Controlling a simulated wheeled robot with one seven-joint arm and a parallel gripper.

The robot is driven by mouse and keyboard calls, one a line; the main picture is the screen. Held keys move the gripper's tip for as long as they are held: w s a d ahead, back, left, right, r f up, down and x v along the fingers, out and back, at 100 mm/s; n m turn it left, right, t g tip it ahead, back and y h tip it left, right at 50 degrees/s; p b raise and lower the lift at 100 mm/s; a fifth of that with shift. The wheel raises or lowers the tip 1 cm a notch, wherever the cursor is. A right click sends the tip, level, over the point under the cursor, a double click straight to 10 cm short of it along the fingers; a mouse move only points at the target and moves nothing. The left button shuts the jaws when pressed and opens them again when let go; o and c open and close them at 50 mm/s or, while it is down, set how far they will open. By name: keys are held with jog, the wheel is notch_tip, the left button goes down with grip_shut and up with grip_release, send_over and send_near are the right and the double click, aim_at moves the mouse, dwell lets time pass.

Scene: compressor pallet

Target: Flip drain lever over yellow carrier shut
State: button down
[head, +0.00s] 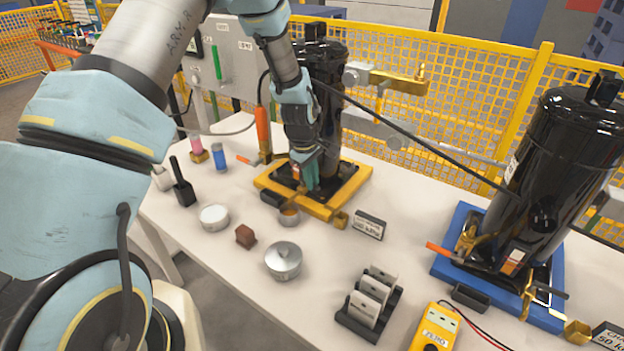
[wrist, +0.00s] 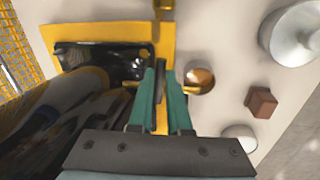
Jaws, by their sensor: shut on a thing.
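The yellow carrier (head: 318,208) stands on the white table with a black compressor (head: 328,75) on it. It also shows in the wrist view (wrist: 80,24). My gripper (head: 304,182) points down at the carrier's front edge, next to the compressor's foot. In the wrist view its teal fingers (wrist: 162,85) are closed around a narrow dark piece, which looks like the drain lever (wrist: 162,78). The fingers hide most of the lever, so its angle cannot be told. A copper cup (wrist: 200,80) sits just beside the fingers, by the carrier's front edge.
A blue carrier (head: 442,267) with another black compressor (head: 562,165) stands at the right. Yellow mesh fencing (head: 460,90) runs behind.

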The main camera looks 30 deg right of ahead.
dwell(0.4)
jog(key=shift+d+n+b, duration=0.2)
jog(key=shift+n+b, duration=0.25)
jog(key=shift+n, duration=0.05)
jog(key=shift+w, duration=0.1)
jog(key=c, duration=0.9)
grip_release()
jog(key=shift+o, duration=0.2)
notch_tip(320, 180, up, 11)
jog(key=s+a+b, duration=0.1)
jog(key=b, duration=0.2)
jog(key=shift+a+f, duration=0.15)
jog(key=shift+a, duration=0.25)
